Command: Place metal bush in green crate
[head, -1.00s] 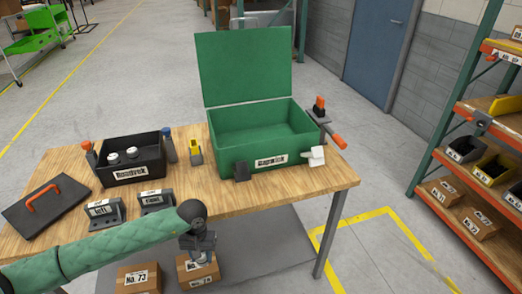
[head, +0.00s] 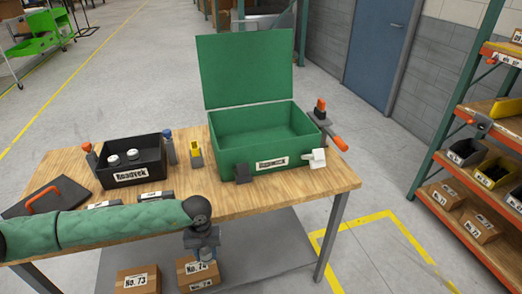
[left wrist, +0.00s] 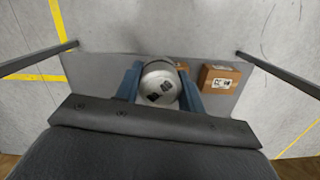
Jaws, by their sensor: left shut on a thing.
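The green crate (head: 297,150) stands on the right half of the wooden table with its lid (head: 245,70) raised, and its visible inside looks empty. My left gripper (head: 206,255) is beyond the table's front edge in the head view, to the left of and nearer than the crate. It is shut on a round silvery metal bush (left wrist: 158,84), which sits between the blue fingers in the left wrist view. The bush shows small and partly hidden in the head view. My right gripper is not in view.
A black bin (head: 152,171) with white-topped parts stands at the left, near a dark lid with an orange handle (head: 42,200). Cardboard boxes (head: 137,279) lie below the table.

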